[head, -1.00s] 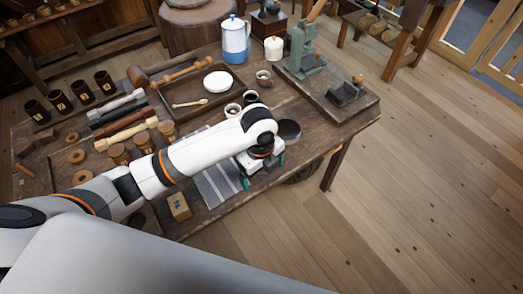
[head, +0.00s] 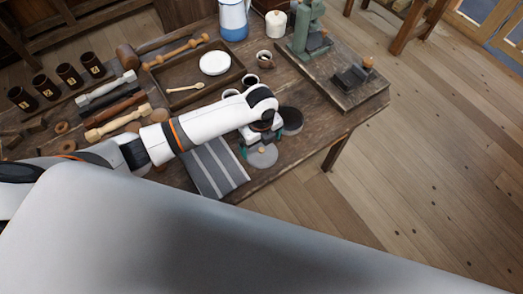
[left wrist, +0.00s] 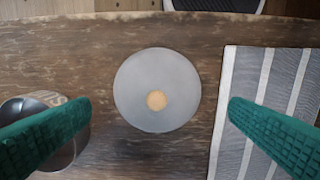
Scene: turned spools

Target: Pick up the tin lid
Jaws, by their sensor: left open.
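The tin lid (head: 262,157) is a flat grey disc with a small light wooden knob at its centre. It lies on the wooden table (head: 325,119) near the front edge. In the left wrist view the lid (left wrist: 157,75) is near the middle, fully visible. My left gripper (head: 261,146) is above the lid, open and empty. In the left wrist view its green fingers (left wrist: 157,130) stand wide apart on either side of the lid, not touching it. My right gripper is not in view.
A dark round tin (head: 291,120) is beside the lid, partly behind the left finger in the wrist view (left wrist: 72,150). A grey striped cloth (head: 216,166) lies on the other side. A tray (head: 188,96) with a white plate (head: 214,63) is farther back.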

